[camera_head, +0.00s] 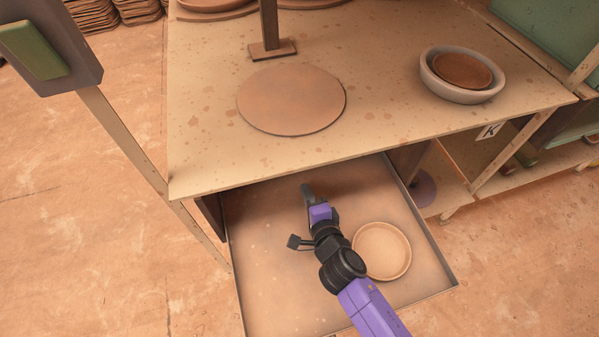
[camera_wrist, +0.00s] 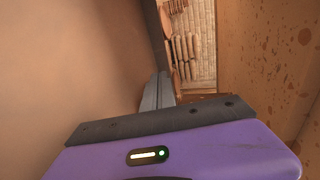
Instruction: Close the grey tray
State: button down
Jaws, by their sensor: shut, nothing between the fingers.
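The grey tray (camera_head: 268,275) is pulled out from under the worktable, its thin rim showing along the left, right and near right sides. A round tan dish (camera_head: 381,251) lies in its right half. My gripper (camera_head: 306,190) is shut and empty, above the tray floor near the table's front edge. In the wrist view the shut fingers (camera_wrist: 158,90) point toward the gap under the table. A plain brown surface, seemingly the tray floor, fills the left of that view. My arm hides part of the tray's middle and near side.
The speckled worktable (camera_head: 210,130) overhangs the tray's far part. On it are a flat clay disc (camera_head: 291,99), a post on a foot (camera_head: 271,48) and a pale bowl (camera_head: 462,76). A shelf (camera_head: 540,165) stands to the right. The floor at left is mostly clear.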

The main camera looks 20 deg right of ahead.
aim_at(300, 181)
jog(key=x, duration=0.2)
jog(key=p+x, duration=0.1)
jog(key=x, duration=0.1)
jog(key=r+x, duration=0.1)
jog(key=x, duration=0.1)
jog(key=shift+w+p, duration=0.3)
jog(key=shift+w, duration=0.25)
